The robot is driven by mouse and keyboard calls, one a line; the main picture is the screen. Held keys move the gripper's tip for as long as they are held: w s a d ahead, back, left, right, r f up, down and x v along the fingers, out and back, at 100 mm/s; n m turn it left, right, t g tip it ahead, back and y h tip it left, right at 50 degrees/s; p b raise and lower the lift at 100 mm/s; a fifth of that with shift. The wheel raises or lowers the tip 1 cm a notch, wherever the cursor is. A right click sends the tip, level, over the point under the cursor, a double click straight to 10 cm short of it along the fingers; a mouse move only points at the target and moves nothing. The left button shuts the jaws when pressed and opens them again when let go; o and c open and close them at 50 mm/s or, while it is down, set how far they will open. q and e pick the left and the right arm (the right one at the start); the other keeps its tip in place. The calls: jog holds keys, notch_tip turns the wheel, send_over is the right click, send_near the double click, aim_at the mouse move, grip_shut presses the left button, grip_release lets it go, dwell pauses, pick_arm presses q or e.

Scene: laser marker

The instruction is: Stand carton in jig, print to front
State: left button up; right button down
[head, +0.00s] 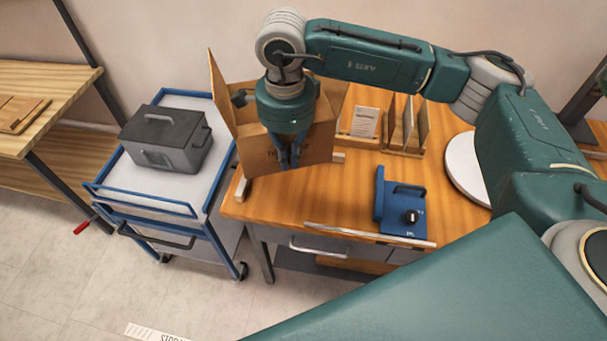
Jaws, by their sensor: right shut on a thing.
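The open brown cardboard carton (319,145) is upright at the left end of the wooden table, its flaps spread up and out. Dark print shows on its near face, partly covered by my right gripper. My right gripper (287,163) points down at the near side of the carton and is shut on it, seemingly on its near wall. Pale blocks, possibly parts of the jig, show at the carton's left corner (242,188) and right side (339,157). Whether the carton's base touches the table is hard to tell. My left gripper is out of view.
A blue fixture with a black knob (405,221) stands at the table's front (335,200). Behind are a card stand (364,123), a slotted wooden rack (405,150) and a white round plate (463,170). A blue cart (180,193) with a grey box (168,138) stands left.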

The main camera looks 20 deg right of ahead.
jog(key=shift+w+a+r+m+p, duration=0.15)
jog(key=shift+w+r+m+p, duration=0.25)
jog(key=shift+m, duration=0.7)
jog(key=shift+w+r+m, duration=0.1)
jog(key=shift+w+m, duration=0.35)
jog(key=shift+m, duration=0.35)
jog(key=shift+w+a+m, duration=0.1)
jog(key=shift+w+m, duration=0.1)
jog(key=shift+m, duration=0.3)
jog(key=shift+f, duration=0.35)
notch_tip(320, 180, down, 15)
jog(key=b, duration=0.6)
jog(key=shift+r, duration=0.1)
notch_tip(320, 180, down, 4)
jog(key=b, duration=0.2)
jog(key=shift+b, duration=0.4)
jog(key=shift+w+f, duration=0.1)
jog(key=shift+f, duration=0.3)
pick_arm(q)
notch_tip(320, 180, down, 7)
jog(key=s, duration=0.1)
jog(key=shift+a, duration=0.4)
pick_arm(e)
jog(key=shift+r, duration=0.1)
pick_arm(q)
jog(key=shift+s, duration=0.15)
